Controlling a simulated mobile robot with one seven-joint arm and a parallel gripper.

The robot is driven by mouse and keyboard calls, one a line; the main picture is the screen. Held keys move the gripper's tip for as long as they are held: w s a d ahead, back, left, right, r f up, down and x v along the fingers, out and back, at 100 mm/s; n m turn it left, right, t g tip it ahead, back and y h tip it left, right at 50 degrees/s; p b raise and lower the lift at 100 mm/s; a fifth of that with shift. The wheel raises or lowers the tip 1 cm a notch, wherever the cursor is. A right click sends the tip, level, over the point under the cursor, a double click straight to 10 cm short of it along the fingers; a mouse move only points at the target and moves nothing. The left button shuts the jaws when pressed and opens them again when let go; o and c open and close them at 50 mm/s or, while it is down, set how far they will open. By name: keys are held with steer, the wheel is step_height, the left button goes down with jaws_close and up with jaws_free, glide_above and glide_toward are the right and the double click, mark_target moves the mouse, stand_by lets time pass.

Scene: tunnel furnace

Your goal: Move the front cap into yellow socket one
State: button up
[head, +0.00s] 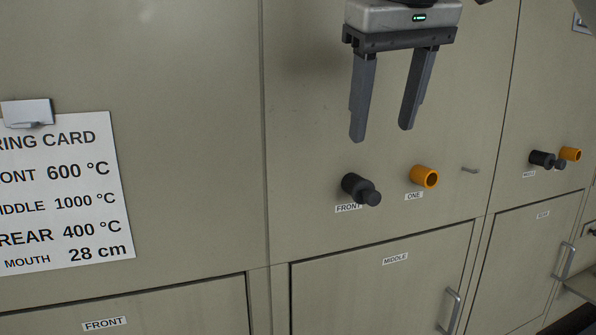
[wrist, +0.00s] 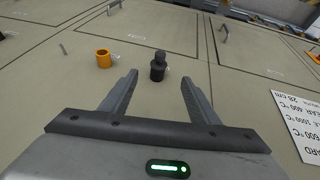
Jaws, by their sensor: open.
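The front cap (head: 361,189) is a black stepped plug sticking out of the furnace panel above the label FRONT. Yellow socket one (head: 425,177) is an orange-yellow open ring just to its right, above the label ONE. My gripper (head: 381,135) is open and empty, above the cap and apart from it. In the wrist view, the cap (wrist: 158,66) shows beyond and between my gripper's fingertips (wrist: 158,76), and the socket (wrist: 103,58) is to its left, outside the fingers.
Another black cap (head: 542,159) and yellow socket (head: 570,154) are at the right. A small metal hook (head: 470,170) is right of socket one. The middle door (head: 380,285) with its handle (head: 450,311) is below. A firing card (head: 65,190) hangs at the left.

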mark_target(369, 190)
steer(key=b+x, duration=0.2)
steer(key=x, duration=1.2)
steer(key=shift+r, duration=0.1)
steer(key=shift+c, duration=0.5)
